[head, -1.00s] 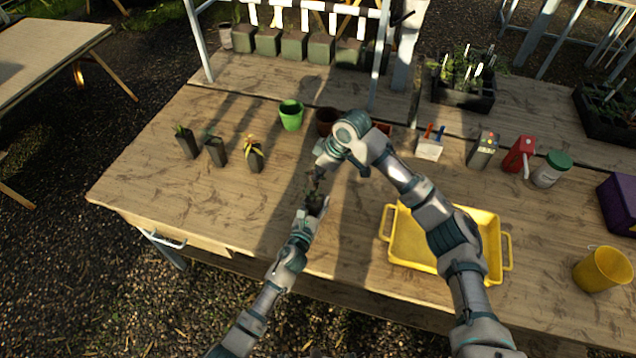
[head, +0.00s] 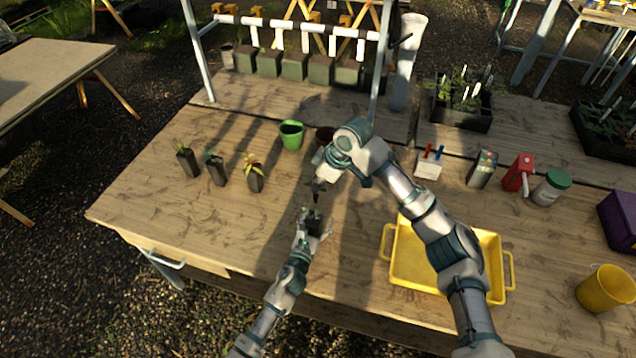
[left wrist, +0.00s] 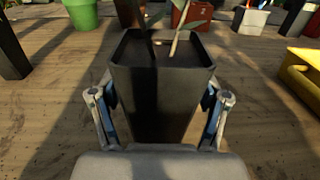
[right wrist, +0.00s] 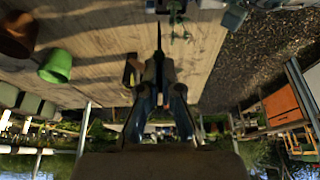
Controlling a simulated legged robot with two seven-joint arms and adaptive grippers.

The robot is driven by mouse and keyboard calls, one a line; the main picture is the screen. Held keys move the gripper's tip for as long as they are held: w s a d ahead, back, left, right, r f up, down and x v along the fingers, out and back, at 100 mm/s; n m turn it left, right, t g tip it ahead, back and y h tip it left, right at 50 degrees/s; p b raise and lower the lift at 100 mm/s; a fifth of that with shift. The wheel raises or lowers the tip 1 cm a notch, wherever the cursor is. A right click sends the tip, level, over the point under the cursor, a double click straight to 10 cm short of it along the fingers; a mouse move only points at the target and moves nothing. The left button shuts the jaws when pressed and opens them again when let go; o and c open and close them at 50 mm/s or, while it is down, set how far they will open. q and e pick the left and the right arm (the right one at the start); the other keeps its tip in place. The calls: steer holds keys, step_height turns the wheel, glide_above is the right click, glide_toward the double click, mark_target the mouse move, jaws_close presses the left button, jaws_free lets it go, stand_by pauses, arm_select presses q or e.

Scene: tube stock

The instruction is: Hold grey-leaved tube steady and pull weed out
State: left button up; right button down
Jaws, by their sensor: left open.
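The grey-leaved tube (left wrist: 160,95) is a dark square pot, upright between the two fingers of my left gripper (left wrist: 157,112), which is open around it. It also shows in the head view (head: 314,227), with its pale leaves (head: 311,213) on top. My left gripper (head: 304,228) reaches it from the front. My right gripper (head: 318,184) is above the tube and apart from it. In the right wrist view its fingers (right wrist: 160,92) are closed together on a thin dark tapering thing (right wrist: 158,45), which looks like the weed. Its leaves are not clear.
Several planted tubes (head: 217,171) stand at the left. A green pot (head: 291,136) and a brown pot (head: 325,136) stand behind my right gripper. A yellow tray (head: 408,285) lies at the right, partly under my right arm. The bench at left front is clear.

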arm_select(q)
steer(key=v, duration=1.1)
steer(key=shift+s+a+f, duration=0.1)
steer(key=shift+s+a, duration=0.1)
steer(key=shift+s, duration=0.15)
